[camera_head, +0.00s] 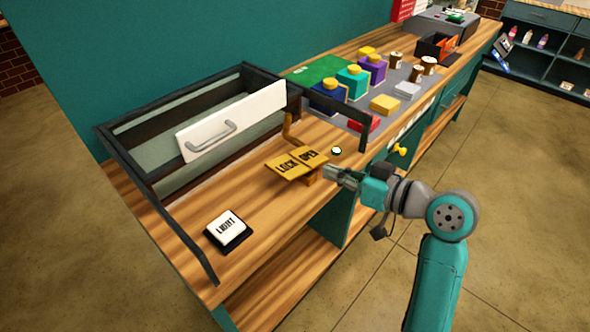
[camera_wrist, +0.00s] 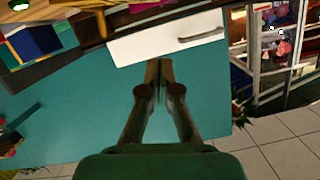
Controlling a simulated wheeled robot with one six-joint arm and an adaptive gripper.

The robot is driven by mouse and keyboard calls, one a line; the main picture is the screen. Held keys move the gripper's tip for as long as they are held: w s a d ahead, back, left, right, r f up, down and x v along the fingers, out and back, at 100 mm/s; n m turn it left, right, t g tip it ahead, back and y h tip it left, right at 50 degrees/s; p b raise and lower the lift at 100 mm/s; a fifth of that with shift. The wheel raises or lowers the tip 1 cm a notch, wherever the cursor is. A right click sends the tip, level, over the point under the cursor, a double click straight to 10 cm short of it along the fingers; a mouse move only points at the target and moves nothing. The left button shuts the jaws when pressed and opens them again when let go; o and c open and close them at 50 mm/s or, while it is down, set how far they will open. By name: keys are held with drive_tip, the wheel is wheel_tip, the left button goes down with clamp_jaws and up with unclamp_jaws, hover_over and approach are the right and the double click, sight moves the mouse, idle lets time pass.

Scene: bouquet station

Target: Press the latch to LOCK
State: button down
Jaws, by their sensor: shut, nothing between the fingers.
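The latch is a yellow plate marked LOCK and OPEN (camera_head: 297,164) on the wooden counter in the head view, with LOCK on the left half and OPEN on the right. A yellow upright lever (camera_head: 291,130) stands just behind it. My gripper (camera_head: 330,172) is shut and empty, just to the right of the plate near the counter's front edge. Whether it touches the plate I cannot tell. In the wrist view my shut fingers (camera_wrist: 158,68) point towards a white panel with a handle (camera_wrist: 170,38); the latch plate cannot be made out there.
A dark-framed glass case (camera_head: 150,180) with a white handled front (camera_head: 232,122) stands left of the latch. A LIGHT switch (camera_head: 229,230) is on the near counter. A small green-lit button (camera_head: 336,151) is behind my gripper. Coloured boxes (camera_head: 352,82) stand farther back.

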drive_tip(key=shift+w+a, duration=0.1)
idle(0.3)
drive_tip(key=shift+w+a+f, duration=0.75)
drive_tip(key=shift+a+f, duration=0.3)
drive_tip(key=shift+a, duration=0.35)
drive_tip(key=shift+w+a+f, duration=0.8)
drive_tip(key=shift+a+f, duration=0.2)
drive_tip(key=shift+a, duration=0.45)
drive_tip(key=shift+w+a+f, duration=0.75)
drive_tip(key=shift+a+f, duration=0.3)
drive_tip(key=shift+a, duration=0.35)
drive_tip(key=shift+s+a+f+n+t, duration=0.15)
drive_tip(key=shift+s+f+n, duration=0.05)
drive_tip(key=shift+f+n, duration=0.4)
drive_tip(key=shift+s+a+f+n+t, duration=0.2)
drive_tip(key=shift+f+n, duration=0.25)
drive_tip(key=shift+n, duration=0.15)
drive_tip(key=shift+s+f+n+h, duration=0.1)
drive_tip(key=shift+f+n+h, duration=0.3)
drive_tip(key=shift+f+n, duration=0.3)
drive_tip(key=shift+f, duration=0.3)
drive_tip(key=shift+f, duration=0.2)
